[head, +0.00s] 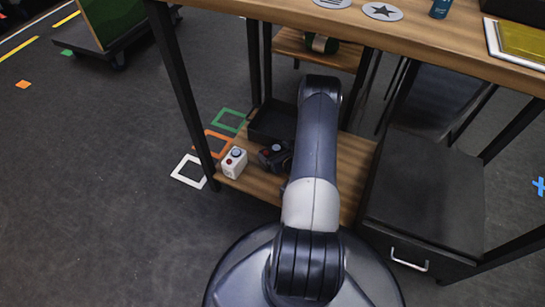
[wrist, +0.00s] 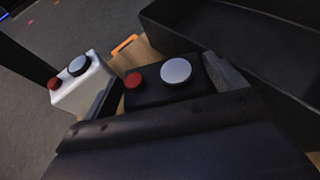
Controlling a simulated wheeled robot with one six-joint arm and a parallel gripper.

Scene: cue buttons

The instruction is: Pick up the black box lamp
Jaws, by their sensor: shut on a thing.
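The black box lamp (wrist: 155,94) has a red button and a large pale grey button on its top. In the wrist view it sits between the two fingers of my gripper (wrist: 165,92), which is shut on it. The lower part of the box is hidden behind my gripper. In the head view the black box (head: 268,155) shows only in part at the end of my arm, low over the wooden shelf (head: 345,185). I cannot tell whether it touches the shelf.
A black tray (head: 272,122) lies behind. The tabletop (head: 430,45) is above, with a table leg (head: 180,85) at left. A dark drawer cabinet (head: 425,205) stands right.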

